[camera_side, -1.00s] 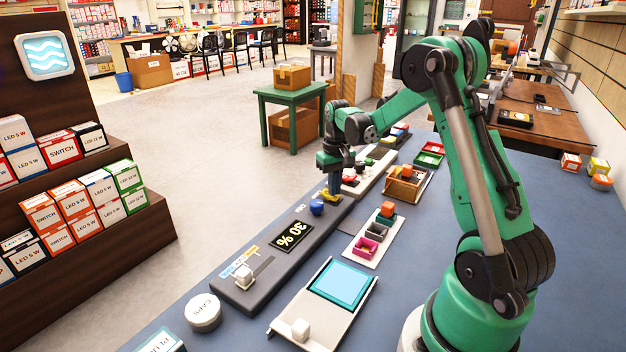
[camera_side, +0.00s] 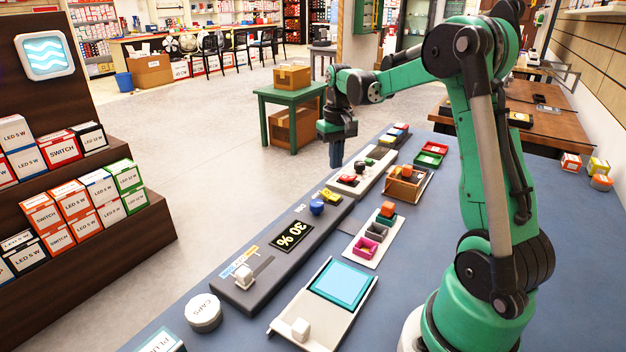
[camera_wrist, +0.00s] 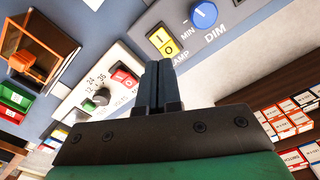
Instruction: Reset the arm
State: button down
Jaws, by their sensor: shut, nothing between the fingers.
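My gripper (camera_side: 336,154) hangs in the air above the far part of the bench, fingers pointing down, near the white control panel (camera_side: 362,172). In the wrist view my gripper (camera_wrist: 161,82) shows its two fingers together with nothing between them. The yellow rocker switch (camera_wrist: 161,41) and the blue dial (camera_wrist: 204,15) marked DIM lie beyond the fingertips. In the side view the blue dial (camera_side: 317,207) and the yellow switch (camera_side: 331,196) sit on the dark panel, below and apart from the gripper.

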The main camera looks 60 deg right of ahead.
jog(key=s+a+r+n+t, duration=0.1)
jog(key=s+a+n+t, duration=0.1)
jog(key=a, duration=0.9)
jog(key=s+a+r+n+t, duration=0.2)
jog(key=s+a+n+t, duration=0.1)
jog(key=a, duration=0.8)
jog(key=shift+a+n+t, duration=0.3)
jog(key=shift+n+t, duration=0.2)
jog(key=shift+t, duration=0.6)
